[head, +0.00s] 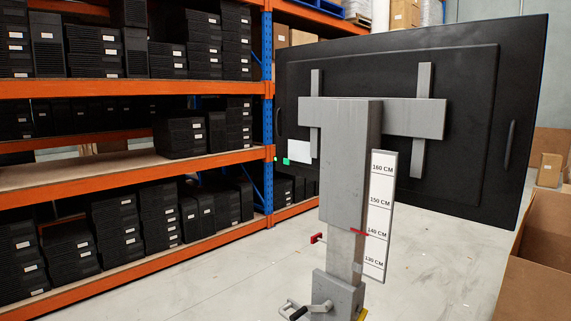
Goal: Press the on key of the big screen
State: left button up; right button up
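The big screen (470,150) shows its black back side. It is mounted on a grey metal stand (346,180) with a crossbar and two upright brackets. A small green patch (285,161) and a white label (299,151) sit near its lower left edge. I cannot tell whether the green patch is a key. The front of the screen is hidden. Neither of my grippers is in view.
Orange and blue shelving (130,164) with several black boxes fills the left. A height scale (377,215) and a crank handle (299,312) are on the stand. A cardboard box (540,265) stands at the right. Grey floor is clear around the stand.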

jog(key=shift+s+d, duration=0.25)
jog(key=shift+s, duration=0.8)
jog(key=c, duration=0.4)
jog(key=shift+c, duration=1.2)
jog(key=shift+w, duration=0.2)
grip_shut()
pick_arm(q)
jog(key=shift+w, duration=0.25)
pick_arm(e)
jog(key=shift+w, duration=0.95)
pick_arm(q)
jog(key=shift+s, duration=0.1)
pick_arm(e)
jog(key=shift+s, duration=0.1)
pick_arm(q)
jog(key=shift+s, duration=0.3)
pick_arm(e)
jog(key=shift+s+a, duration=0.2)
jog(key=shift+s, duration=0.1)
